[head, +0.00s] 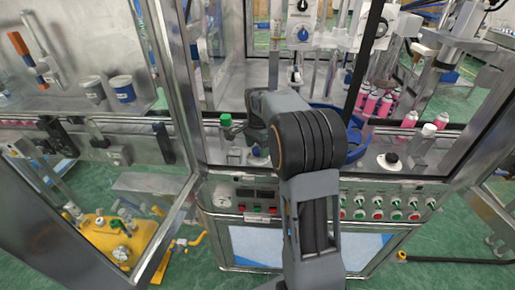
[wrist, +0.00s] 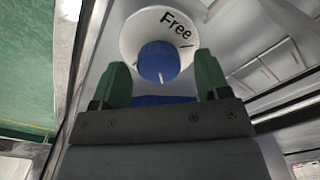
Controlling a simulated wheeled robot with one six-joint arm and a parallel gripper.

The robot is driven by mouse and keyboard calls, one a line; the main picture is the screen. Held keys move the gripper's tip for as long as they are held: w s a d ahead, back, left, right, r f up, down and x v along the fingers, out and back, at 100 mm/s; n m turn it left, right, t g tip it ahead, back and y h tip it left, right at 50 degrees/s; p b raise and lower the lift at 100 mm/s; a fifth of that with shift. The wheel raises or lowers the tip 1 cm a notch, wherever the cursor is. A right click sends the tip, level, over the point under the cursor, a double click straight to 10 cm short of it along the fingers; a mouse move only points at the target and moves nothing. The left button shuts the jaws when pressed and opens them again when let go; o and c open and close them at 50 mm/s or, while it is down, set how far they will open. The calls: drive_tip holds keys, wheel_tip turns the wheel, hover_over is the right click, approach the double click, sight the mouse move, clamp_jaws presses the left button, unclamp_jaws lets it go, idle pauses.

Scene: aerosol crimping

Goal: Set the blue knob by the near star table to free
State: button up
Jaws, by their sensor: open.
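The blue knob (wrist: 158,62) sits on a round white dial (wrist: 131,38) in the wrist view. The word "Free" and a short mark are at the dial's upper right. The knob's white pointer line is at its lower edge, away from that word. My gripper (wrist: 163,64) is open, with one green finger on each side of the knob in the picture; contact cannot be told. In the head view a small white dial (head: 258,160) shows just below my wrist, partly hidden. The blue star table (head: 357,142) is partly behind my arm.
Another white dial with a black knob (head: 389,158) is to the right. Buttons and a gauge (head: 222,201) line the front panel below. Metal frame posts (head: 178,85) stand close on the left. Pink cans (head: 370,103) stand behind at right.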

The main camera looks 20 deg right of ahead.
drive_tip(key=shift+f, duration=0.3)
drive_tip(key=c, duration=0.9)
